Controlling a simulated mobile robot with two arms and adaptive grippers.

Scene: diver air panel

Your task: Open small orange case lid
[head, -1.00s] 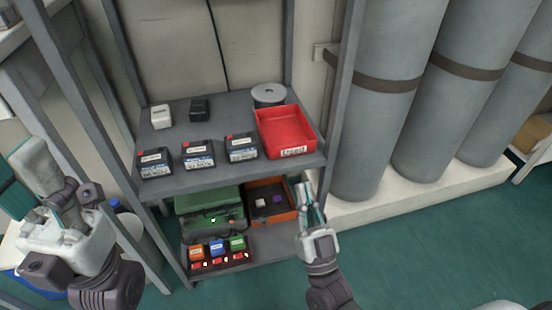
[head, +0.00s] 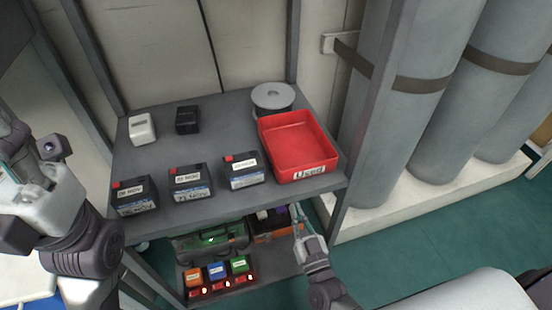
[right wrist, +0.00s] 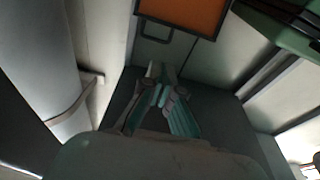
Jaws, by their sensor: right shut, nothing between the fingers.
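The small orange case (head: 286,236) sits on the lower shelf, right of a green case, partly hidden below the upper shelf. Dark, purple and white things show within its outline. How its lid stands is unclear. In the right wrist view an orange panel with a dark border (right wrist: 185,12) shows at the top edge, beyond the fingertips. My right gripper (head: 297,210) is shut and empty at the case's right side; contact cannot be told. It also shows in the right wrist view (right wrist: 160,78). My left gripper (head: 14,135) is at the left edge, its fingers unclear.
The green case (head: 225,240) stands left of the orange one. Orange, blue and green labelled blocks (head: 217,271) stand in front. The upper shelf (head: 220,130) above holds batteries and a red tray (head: 300,148). A shelf post (head: 370,120) stands at right.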

